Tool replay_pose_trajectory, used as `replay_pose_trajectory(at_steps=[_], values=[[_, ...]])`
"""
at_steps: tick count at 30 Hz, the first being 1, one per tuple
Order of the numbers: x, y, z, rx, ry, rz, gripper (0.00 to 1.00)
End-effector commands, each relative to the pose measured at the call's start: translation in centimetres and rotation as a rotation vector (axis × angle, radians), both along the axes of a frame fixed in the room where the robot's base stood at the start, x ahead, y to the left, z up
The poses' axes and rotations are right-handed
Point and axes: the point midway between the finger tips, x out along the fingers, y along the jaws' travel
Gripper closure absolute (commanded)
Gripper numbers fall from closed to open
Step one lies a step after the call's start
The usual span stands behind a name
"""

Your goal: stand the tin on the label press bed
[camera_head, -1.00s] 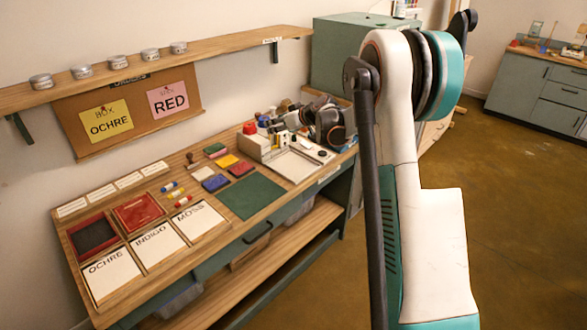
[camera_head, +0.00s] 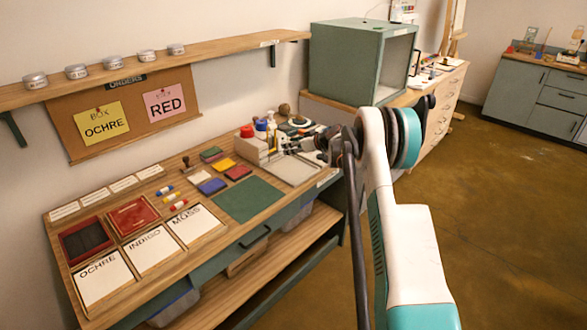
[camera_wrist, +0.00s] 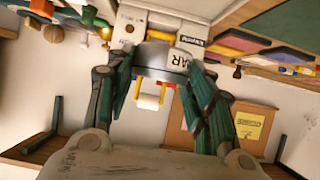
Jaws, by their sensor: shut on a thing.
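A grey metal tin (camera_wrist: 158,62) sits between the fingertips of my gripper (camera_wrist: 160,75) in the wrist view. White lettering patch on it reads "AR" in part. My gripper is shut on it. In the head view my gripper (camera_head: 322,146) is at the right end of the bench, just right of the pale press-like unit (camera_head: 255,148). A flat pale bed (camera_head: 291,169) lies beside that unit, below and left of my gripper. The tin cannot be made out in the head view, and I cannot tell whether it touches the bed.
Several tins (camera_head: 77,72) stand on the wall shelf (camera_head: 210,53). Bottles (camera_head: 271,122) crowd behind the press. Coloured pads (camera_head: 212,186), a green mat (camera_head: 248,200) and labelled cards (camera_head: 151,248) cover the bench to the left. A green cabinet (camera_head: 345,65) stands behind my arm.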

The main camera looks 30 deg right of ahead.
Motion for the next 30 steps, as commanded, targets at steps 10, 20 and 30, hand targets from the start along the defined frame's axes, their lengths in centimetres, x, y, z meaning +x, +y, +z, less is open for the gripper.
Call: replay_pose_trajectory(at_steps=[10,20,30], values=[[0.0,0.0,-4.5,0.0,0.0,0.0,0.76],[0.0,0.0,-8.5,0.0,0.0,0.0,0.76],[0.0,0.0,-8.8,0.0,0.0,0.0,0.76]])
